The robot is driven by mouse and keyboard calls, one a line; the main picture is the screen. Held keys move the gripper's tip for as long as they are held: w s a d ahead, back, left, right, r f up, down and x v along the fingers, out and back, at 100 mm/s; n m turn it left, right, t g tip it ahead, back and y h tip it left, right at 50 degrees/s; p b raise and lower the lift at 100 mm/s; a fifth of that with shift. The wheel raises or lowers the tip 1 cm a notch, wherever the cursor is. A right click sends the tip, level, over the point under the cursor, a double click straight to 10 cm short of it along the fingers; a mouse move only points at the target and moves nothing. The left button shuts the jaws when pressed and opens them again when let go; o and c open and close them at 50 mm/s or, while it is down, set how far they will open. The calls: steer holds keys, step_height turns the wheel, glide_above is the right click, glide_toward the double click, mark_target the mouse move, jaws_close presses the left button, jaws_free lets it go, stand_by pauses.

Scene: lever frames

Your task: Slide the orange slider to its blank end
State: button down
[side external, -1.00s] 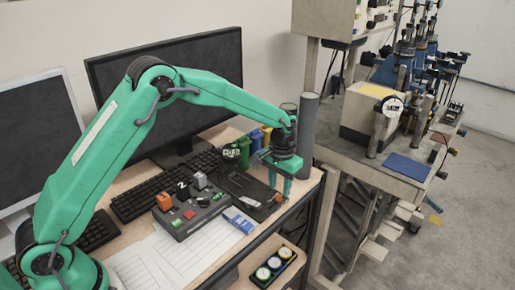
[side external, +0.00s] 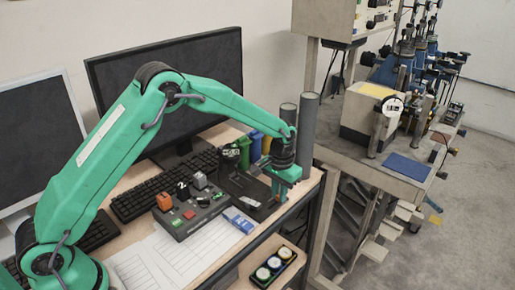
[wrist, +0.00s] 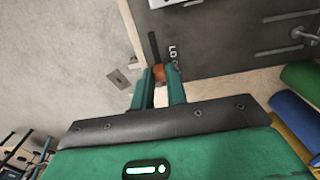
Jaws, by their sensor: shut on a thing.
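The orange slider (wrist: 159,74) shows in the wrist view as a small knob between my two fingertips. My gripper (wrist: 160,80) is shut on it, with a finger on each side. A dark slot (wrist: 154,45) runs from the slider toward the top of the wrist view. It lies in a dark grey panel (wrist: 215,40), and pale marks are printed beside it. In the side view my gripper (side external: 279,196) is low over the right end of the panel (side external: 237,187). There the fingers mostly hide the slider.
Green, blue and yellow bins (side external: 256,142) and grey cylinders (side external: 308,125) stand behind. The desk's front edge is close to my gripper.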

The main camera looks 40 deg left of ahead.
mark_target(270, 208)
steer(key=shift+s, duration=2.1)
steer(key=c, duration=1.4)
jaws_free()
steer(key=shift+w+r, duration=0.1)
steer(key=shift+r, duration=0.4)
step_height(270, 208, up, 7)
